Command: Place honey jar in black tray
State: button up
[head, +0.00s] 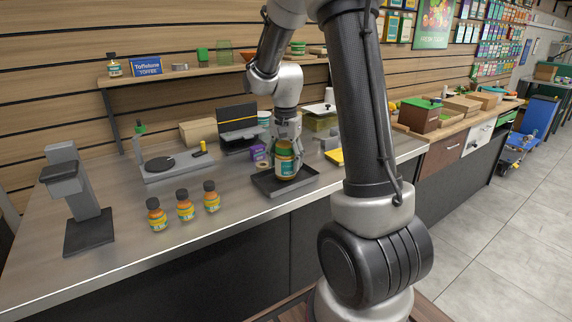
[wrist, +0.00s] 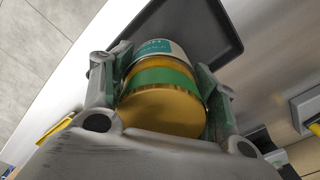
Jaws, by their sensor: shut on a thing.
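The honey jar (head: 286,164), amber with a gold lid and a green and white label, is upright in my gripper (head: 287,148). In the wrist view the jar (wrist: 165,98) sits between both fingers of my gripper (wrist: 160,95), lid toward the camera. My gripper is shut on it. The black tray (head: 263,189) lies on the counter under the jar in the head view. In the wrist view the tray (wrist: 228,38) shows behind the jar. I cannot tell whether the jar's base touches the tray floor.
Several small orange bottles (head: 185,205) stand to the left of the tray. A purple box (head: 258,153) is close behind the tray, and a yellow item (head: 334,156) lies to its right. A grey stand (head: 87,210) is at the far left.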

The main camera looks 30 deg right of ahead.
jog(key=shift+f, duration=0.6)
jog(key=shift+f, duration=0.1)
jog(key=o, duration=1.3)
